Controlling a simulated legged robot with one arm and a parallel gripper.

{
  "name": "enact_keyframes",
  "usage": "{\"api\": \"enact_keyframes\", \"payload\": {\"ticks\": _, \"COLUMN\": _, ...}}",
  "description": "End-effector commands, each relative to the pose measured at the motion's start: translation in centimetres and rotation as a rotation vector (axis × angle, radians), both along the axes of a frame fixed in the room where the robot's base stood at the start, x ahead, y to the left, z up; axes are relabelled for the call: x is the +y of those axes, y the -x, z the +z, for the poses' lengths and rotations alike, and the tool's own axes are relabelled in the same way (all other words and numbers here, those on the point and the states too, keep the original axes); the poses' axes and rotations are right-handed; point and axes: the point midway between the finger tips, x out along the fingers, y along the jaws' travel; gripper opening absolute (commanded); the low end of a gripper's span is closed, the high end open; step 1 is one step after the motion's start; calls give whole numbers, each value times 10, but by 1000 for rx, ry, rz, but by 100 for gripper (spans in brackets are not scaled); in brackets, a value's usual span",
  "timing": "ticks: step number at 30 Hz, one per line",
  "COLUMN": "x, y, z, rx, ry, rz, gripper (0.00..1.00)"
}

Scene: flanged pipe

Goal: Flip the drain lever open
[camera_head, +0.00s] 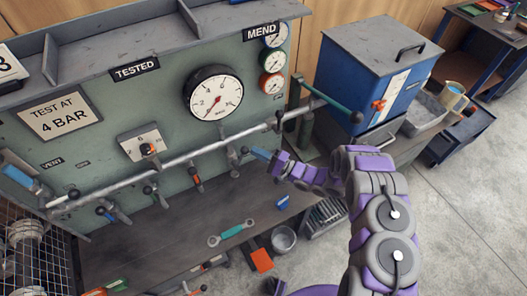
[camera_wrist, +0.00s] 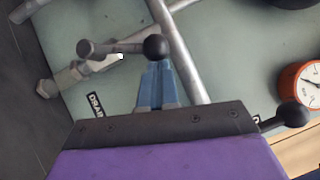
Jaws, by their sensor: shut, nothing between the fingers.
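The drain lever (camera_wrist: 120,48) shows in the wrist view as a grey bar ending in a black ball knob (camera_wrist: 155,47). It joins a valve body on a short metal branch pipe (camera_wrist: 70,75), beside a partly covered DRAIN label (camera_wrist: 96,104). My gripper (camera_wrist: 157,66) has its blue fingers together, with the tips right by the knob. Whether they touch it I cannot tell. In the head view my gripper (camera_head: 260,154) is at the right end of the green panel, beside the valve (camera_head: 233,155) under the long pipe. The lever is small and hard to make out there.
The long grey pipe (camera_head: 180,160) crosses the panel (camera_head: 110,95) close to my gripper. A large gauge (camera_head: 213,93) is above. A blue bin (camera_head: 372,75) stands to the right.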

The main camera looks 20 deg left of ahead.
Motion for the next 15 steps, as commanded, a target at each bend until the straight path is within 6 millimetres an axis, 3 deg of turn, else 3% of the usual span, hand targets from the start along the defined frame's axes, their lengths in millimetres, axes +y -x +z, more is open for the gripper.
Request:
{"api": "enact_keyframes", "payload": {"ticks": 6, "x": 15, "y": 12, "z": 17, "rx": -123, "ry": 107, "rz": 5, "gripper": 0}}
{"api": "enact_keyframes", "payload": {"ticks": 15, "x": 28, "y": 22, "z": 21, "rx": -211, "ry": 189, "rz": 2, "gripper": 0}}
